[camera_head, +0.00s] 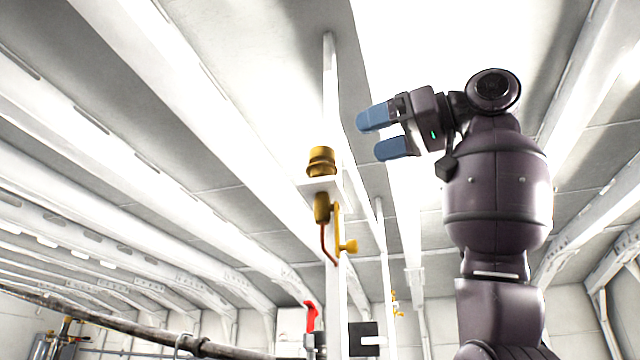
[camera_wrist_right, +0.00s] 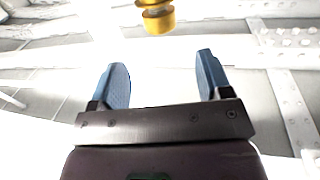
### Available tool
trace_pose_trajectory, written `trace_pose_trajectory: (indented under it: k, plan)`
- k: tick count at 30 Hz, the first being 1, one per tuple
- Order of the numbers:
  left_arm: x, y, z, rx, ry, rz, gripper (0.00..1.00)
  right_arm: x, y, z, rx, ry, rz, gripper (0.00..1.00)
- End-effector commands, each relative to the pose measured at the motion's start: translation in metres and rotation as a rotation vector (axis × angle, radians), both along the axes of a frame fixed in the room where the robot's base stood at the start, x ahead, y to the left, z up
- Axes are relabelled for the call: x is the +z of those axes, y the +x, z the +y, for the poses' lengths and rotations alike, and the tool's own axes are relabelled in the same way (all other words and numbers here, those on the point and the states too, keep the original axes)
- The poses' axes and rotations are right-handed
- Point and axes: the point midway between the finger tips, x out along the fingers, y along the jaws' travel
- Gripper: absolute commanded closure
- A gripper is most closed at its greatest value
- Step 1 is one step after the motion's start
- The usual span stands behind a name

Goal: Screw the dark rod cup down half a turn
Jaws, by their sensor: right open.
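A brass-coloured cup-shaped fitting (camera_head: 321,160) with a darker band stands upright on a small white bracket (camera_head: 327,186) on a white post. I cannot tell for sure that it is the dark rod cup. A darker brass body (camera_head: 321,208) hangs under the bracket. My right gripper (camera_head: 368,136) is open and empty, up and to the right of the fitting, its blue fingers pointing left. In the right wrist view, a brass fitting (camera_wrist_right: 157,17) shows at the top edge, partly cut off, beyond the open fingers (camera_wrist_right: 162,72) and apart from them. My left gripper is not in view.
Below the bracket are a yellow wing knob (camera_head: 347,247) and a thin copper-coloured pipe (camera_head: 327,245). Lower down are a red handle (camera_head: 310,316) and a black box (camera_head: 363,339). The white post (camera_head: 331,90) rises behind the fitting. The space between gripper and fitting looks clear.

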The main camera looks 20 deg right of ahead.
Motion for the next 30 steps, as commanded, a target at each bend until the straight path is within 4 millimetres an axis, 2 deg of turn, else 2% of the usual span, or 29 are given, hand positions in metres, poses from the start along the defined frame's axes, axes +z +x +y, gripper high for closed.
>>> trace_pose_trajectory:
  k: [9,15,21,30]
  plan:
    - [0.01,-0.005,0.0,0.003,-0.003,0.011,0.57,0.001,0.04,0.04,0.003,-0.002,0.004,0.29]
    - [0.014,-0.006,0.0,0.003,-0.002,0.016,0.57,0.001,0.058,0.058,0.002,0.0,0.003,0.29]
    - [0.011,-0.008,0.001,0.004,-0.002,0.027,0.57,0.0,0.066,0.066,0.0,0.0,0.001,0.29]
    - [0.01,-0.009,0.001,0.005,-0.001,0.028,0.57,0.0,0.067,0.067,0.0,-0.001,0.001,0.29]
